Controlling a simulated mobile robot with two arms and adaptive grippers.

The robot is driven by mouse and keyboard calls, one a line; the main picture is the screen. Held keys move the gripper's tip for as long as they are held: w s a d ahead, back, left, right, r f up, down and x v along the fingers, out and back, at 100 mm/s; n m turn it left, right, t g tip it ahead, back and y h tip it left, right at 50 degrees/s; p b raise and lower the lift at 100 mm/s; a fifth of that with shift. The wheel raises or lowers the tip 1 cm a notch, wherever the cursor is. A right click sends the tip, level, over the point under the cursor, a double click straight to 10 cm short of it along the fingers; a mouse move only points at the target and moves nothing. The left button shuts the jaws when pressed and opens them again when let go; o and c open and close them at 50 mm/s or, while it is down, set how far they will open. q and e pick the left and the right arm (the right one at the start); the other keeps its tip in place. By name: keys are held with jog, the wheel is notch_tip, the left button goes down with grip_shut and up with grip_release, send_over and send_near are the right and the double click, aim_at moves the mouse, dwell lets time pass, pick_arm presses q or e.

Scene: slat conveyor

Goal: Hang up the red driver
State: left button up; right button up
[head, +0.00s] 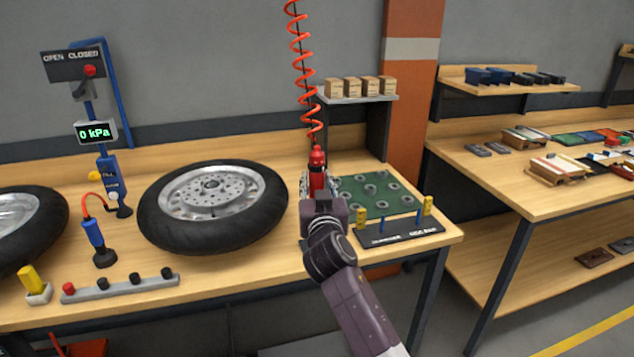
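The red driver (317,163) stands upright near the right side of the workbench, directly below the end of a red coiled hose (304,70). Its top and part of its body show; its lower part is hidden behind my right gripper. My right gripper (318,190) is right at the driver, in front of its body. Its fingers are seen from behind, so I cannot tell whether they are closed on the driver. I cannot tell whether the driver touches the bench. My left gripper is not in view.
A tyred wheel (213,205) lies close on the left. A green mat (365,194) with several rings and a dark tray (402,230) with small pegs lie close on the right. A shelf (356,99) with several boxes stands behind. A pressure gauge (95,131) stands far left.

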aim_at(317, 147)
jog(key=o, duration=0.3)
jog(key=shift+s, duration=0.1)
jog(key=shift+f, duration=0.2)
jog(key=shift+r, duration=0.1)
notch_tip(317, 147, up, 10)
jog(key=shift+r, duration=0.1)
